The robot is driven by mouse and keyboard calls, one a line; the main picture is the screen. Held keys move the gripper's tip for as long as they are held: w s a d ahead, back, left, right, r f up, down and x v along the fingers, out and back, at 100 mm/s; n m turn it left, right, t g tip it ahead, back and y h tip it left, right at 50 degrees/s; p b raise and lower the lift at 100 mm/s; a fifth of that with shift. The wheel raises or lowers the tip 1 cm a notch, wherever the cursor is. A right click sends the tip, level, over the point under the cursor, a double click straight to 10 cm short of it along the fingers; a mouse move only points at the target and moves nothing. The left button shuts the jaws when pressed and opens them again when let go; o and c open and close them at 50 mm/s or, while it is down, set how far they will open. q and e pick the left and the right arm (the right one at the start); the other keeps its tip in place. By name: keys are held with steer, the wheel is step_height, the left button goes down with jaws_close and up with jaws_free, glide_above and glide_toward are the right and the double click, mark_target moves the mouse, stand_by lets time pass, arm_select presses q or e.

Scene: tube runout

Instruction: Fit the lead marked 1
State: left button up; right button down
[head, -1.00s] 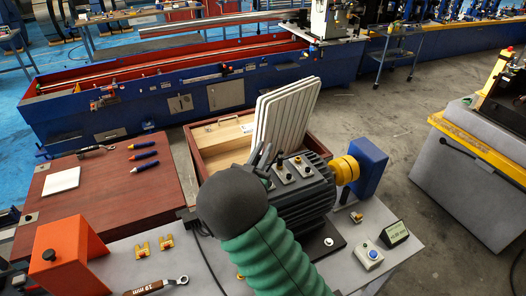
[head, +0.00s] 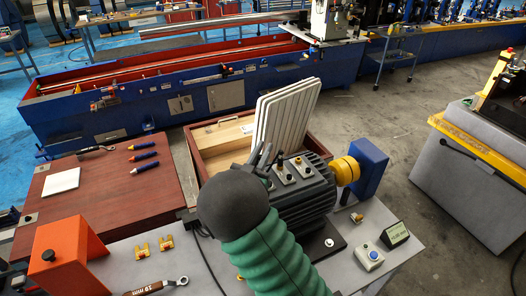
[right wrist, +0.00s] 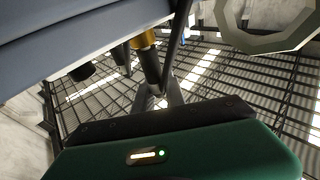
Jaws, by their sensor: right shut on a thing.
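The dark finned motor (head: 308,200) stands on the bench in the head view, with a terminal plate (head: 288,170) and several short posts on top. My right gripper (head: 264,155) is at the plate's left edge, mostly hidden behind my dark wrist and green sleeve. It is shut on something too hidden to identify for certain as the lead. In the right wrist view, a dark cylindrical piece with a brass collar (right wrist: 145,40) points down near the fingers. A pale grey ring (right wrist: 268,25) is at the upper right. No number 1 is readable. My left gripper is out of view.
A yellow coupling (head: 346,170) joins the motor to a blue block (head: 370,165). A button box (head: 370,257) and display (head: 395,233) stand at right. White panels (head: 287,110) stand behind.

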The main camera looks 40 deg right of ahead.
steer(key=shift+f, duration=0.15)
steer(key=c, duration=1.3)
jaws_free()
steer(key=shift+a+f, duration=0.1)
steer(key=shift+o, duration=0.5)
steer(key=o, duration=0.4)
steer(key=shift+s+f, duration=0.1)
steer(key=r+p, duration=0.3)
steer(key=r, duration=0.2)
steer(key=r+p, duration=0.2)
steer(key=r, duration=0.1)
steer(key=shift+w+d+r+p, duration=0.1)
steer(key=shift+w+d+p, duration=0.15)
steer(key=shift+p, duration=0.1)
